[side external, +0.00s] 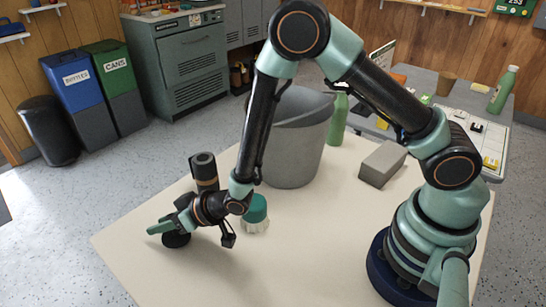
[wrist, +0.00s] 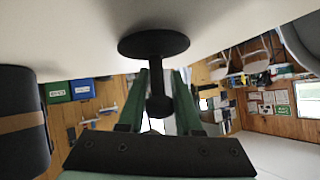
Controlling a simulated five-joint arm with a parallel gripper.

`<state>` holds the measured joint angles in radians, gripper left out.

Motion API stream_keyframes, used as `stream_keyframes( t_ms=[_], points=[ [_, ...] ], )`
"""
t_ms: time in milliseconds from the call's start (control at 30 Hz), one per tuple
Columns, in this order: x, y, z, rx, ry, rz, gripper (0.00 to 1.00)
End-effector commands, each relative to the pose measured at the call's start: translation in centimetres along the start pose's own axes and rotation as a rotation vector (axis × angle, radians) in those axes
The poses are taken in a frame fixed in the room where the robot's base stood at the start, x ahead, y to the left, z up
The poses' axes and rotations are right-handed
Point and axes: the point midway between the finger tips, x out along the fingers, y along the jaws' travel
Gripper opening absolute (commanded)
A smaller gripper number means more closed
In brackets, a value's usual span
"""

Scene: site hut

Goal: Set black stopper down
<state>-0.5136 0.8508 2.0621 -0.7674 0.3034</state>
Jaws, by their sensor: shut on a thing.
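The black stopper (side external: 176,240) has a wide flat disc and a narrower stem. It is at the left part of the pale table (side external: 140,255), just under my gripper (side external: 165,228). In the wrist view the stopper's disc (wrist: 153,43) lies against the pale table surface in the picture, and its stem runs between the green fingers of my gripper (wrist: 160,90). My gripper is shut on the stem. I cannot tell whether the disc touches the table or hangs slightly above it.
A black cylinder with a brown band (side external: 204,172) stands behind my gripper. A teal-topped brush (side external: 256,212) is to its right. A grey bucket (side external: 292,150), green bottle (side external: 338,118) and grey block (side external: 382,163) stand farther back. The table's front left is clear.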

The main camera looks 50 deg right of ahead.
Motion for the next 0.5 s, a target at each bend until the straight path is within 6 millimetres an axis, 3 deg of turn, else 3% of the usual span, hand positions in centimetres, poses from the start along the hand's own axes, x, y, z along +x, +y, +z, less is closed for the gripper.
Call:
stream_keyframes(
  t_ms=[367, 400, 467, 500],
  points=[
    [0.21, 0.08, 0.24, 0.0, 0.001, 0.0, 0.0],
    [0.23, 0.09, 0.28, 0.0, 0.001, 0.0, 0.41],
    [0.22, 0.08, 0.26, 0.0, 0.001, 0.0, 0.64],
    [0.22, 0.08, 0.26, 0.0, 0.001, 0.0, 0.64]
  ],
)
